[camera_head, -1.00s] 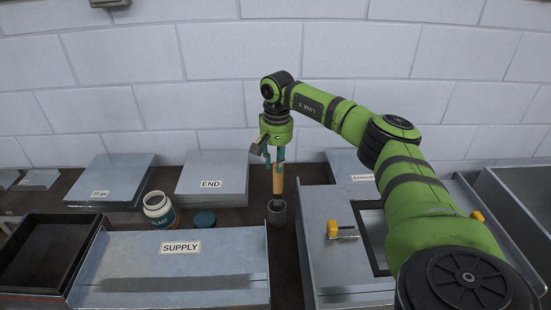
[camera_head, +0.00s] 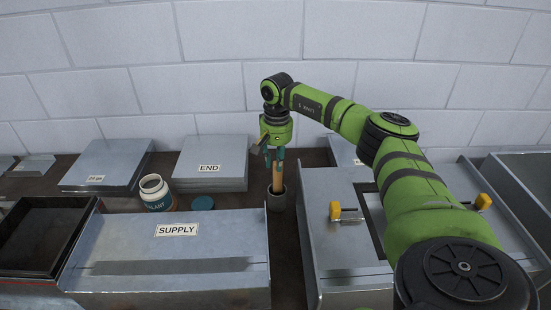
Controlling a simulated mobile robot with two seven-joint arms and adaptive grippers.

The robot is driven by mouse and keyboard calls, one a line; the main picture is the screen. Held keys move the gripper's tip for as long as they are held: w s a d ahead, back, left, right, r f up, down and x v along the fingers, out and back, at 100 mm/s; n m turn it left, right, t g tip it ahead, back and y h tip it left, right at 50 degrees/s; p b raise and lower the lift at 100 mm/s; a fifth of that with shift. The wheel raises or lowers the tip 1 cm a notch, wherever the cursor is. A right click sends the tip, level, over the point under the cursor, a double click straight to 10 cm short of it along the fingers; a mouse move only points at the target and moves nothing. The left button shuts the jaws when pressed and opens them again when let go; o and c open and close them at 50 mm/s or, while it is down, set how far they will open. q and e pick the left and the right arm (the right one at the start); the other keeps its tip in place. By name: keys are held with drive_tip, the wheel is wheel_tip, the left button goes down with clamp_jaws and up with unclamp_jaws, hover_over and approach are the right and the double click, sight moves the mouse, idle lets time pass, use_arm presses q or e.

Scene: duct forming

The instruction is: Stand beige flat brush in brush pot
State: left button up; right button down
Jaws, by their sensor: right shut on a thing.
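The beige flat brush (camera_head: 277,179) is upright in my right gripper (camera_head: 274,156), which is shut on it from above. The brush's lower end is inside the mouth of the dark grey brush pot (camera_head: 281,202), and the pot wall hides it. I cannot tell whether the brush touches the bottom of the pot. The pot stands on the dark bench between the supply box and the metal tray on the right. My left gripper is not in view.
Behind are the stack marked END (camera_head: 212,158) and another metal stack (camera_head: 105,166). The SUPPLY box (camera_head: 170,237) is in front. A yellow-handled clamp (camera_head: 336,211) sits to the right.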

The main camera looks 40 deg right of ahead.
drive_tip(key=c, duration=1)
unclamp_jaws()
drive_tip(key=shift+o, duration=0.2)
wheel_tip(320, 180, up, 12)
drive_tip(key=shift+s+d, duration=0.1)
